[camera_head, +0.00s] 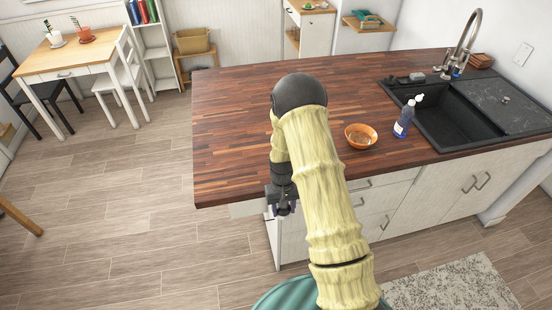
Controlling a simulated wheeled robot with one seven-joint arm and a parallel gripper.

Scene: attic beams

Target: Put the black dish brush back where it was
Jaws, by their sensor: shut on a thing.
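My gripper (284,208) hangs at the front left of the wooden counter (235,120), just off its front edge and beside my arm. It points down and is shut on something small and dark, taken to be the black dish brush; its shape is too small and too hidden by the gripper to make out. No other dish brush can be told for certain in this view. My arm covers part of the counter and its front.
An orange bowl (361,136) and a blue soap bottle (405,118) stand on the counter, right of my arm. A black sink (440,112) with a tap (466,42) lies beyond them. A small dark item (417,77) sits at its back rim. The counter's left part is clear.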

